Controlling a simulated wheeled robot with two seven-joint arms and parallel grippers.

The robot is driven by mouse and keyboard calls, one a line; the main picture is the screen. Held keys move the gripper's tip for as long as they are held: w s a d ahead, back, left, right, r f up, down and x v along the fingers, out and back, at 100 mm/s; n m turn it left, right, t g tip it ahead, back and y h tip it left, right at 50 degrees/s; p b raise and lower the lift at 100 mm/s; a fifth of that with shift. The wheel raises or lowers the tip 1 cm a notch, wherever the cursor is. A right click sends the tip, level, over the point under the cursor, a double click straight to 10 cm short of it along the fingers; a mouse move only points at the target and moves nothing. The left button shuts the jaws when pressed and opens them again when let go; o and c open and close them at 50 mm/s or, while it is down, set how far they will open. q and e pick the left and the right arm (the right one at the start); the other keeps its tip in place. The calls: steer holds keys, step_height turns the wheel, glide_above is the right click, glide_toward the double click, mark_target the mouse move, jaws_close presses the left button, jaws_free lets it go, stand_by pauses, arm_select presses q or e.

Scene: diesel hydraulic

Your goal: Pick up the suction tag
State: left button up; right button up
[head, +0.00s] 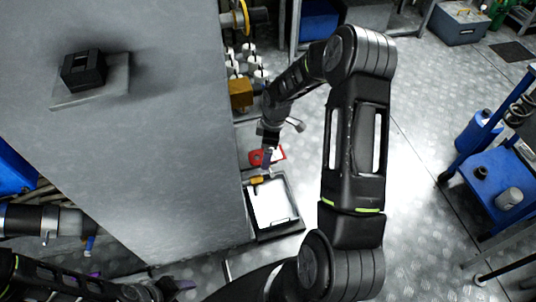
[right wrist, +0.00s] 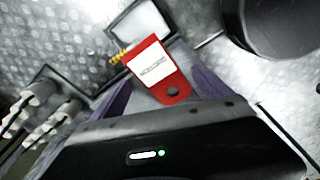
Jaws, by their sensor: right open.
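The suction tag is a red plate with a white label and a round hole at one end. In the right wrist view the tag (right wrist: 174,88) lies between the two purple fingers of my open right gripper (right wrist: 162,82), its hole end nearest the palm. In the head view the red tag (head: 279,153) shows just below the right wrist, partly hidden by my right gripper (head: 268,160). I cannot tell whether the fingers touch it. My left arm is at the lower left of the head view; its gripper (head: 178,286) is small and partly cut off, its opening unclear.
A dark-rimmed tray (head: 299,222) with a white inside stands just below the tag, a yellow item (head: 257,180) at its edge. A large grey cabinet (head: 170,150) stands close on the left. White-capped fittings (head: 260,75) and a brass block (head: 240,93) lie beyond. Open floor (head: 430,110) lies right.

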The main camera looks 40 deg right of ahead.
steer(key=shift+c, duration=0.3)
steer(key=c, duration=1.5)
